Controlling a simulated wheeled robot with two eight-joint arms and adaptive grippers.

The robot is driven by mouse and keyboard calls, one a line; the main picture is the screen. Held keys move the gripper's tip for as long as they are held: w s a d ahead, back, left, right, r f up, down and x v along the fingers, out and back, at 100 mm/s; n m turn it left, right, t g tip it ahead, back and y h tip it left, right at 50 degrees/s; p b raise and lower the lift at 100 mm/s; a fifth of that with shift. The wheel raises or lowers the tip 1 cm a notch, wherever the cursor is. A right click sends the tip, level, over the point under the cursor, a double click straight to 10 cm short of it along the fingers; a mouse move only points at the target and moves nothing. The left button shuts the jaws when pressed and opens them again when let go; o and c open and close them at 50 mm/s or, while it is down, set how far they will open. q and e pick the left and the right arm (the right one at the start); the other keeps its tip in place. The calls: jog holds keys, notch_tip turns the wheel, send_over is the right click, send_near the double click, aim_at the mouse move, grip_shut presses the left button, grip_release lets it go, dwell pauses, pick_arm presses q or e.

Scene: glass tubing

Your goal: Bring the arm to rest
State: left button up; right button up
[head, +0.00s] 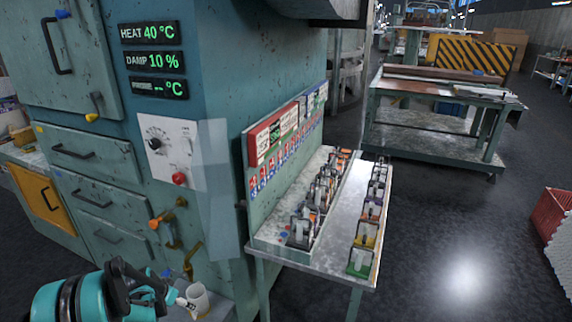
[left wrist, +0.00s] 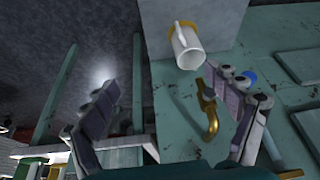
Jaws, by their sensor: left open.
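My left arm comes in at the bottom left of the head view. Its gripper (head: 172,298) is beside a white mug (head: 198,301) on a small ledge at the foot of the teal machine. In the left wrist view my left gripper (left wrist: 162,82) has its two fingers spread wide with nothing between them. The mug (left wrist: 187,48) also shows there, beyond the fingertips and apart from them. My right gripper is in neither view.
The teal machine (head: 222,110) carries dials and brass valves (head: 168,218). A side table (head: 335,225) with several small clamp-like pieces stands to its right. A workbench (head: 430,115) is behind. A red crate (head: 555,220) is at far right. Floor between is clear.

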pick_arm(q)
jog(key=s+d+r+n, duration=0.1)
jog(key=s+d+r, duration=0.25)
jog(key=r, duration=0.25)
jog(key=s+d+r+t, duration=0.1)
jog(key=s+d+r, duration=0.2)
jog(key=d+r, duration=0.3)
jog(key=s+d+r+n, duration=0.1)
jog(key=s+d+r, duration=0.25)
jog(key=r, duration=0.35)
jog(key=s+d+r+t, duration=0.1)
jog(key=s+d, duration=0.2)
jog(key=s, duration=0.5)
jog(key=s+d+r+n+y, duration=0.1)
jog(key=s+d+r, duration=0.1)
jog(key=s, duration=0.5)
jog(key=shift+s+d+r+t, duration=0.15)
jog(key=shift+s+d+t, duration=0.2)
jog(key=shift+d+t, duration=0.05)
